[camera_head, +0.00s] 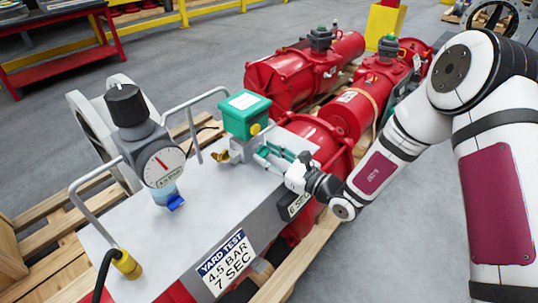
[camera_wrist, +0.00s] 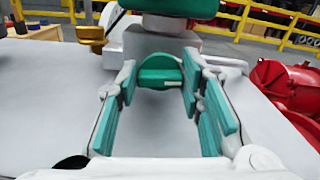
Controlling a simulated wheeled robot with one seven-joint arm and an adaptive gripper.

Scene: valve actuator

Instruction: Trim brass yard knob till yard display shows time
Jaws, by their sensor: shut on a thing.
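My gripper (camera_head: 270,154) with teal finger pads is in front of the grey valve body under the green-topped box (camera_head: 247,112). A dark display (camera_head: 298,204) on the bench's edge, partly hidden by my wrist, seems to read "6 SEC". A sign (camera_head: 228,264) reads "YARD TEST 4.5 BAR 7 SEC".
A pressure gauge with a black-knobbed regulator (camera_head: 160,165) stands on the grey bench top (camera_head: 150,235), between bent metal handles. A yellow connector (camera_head: 126,264) sits at its left. Red actuators (camera_head: 300,75) lie on pallets behind and to the right.

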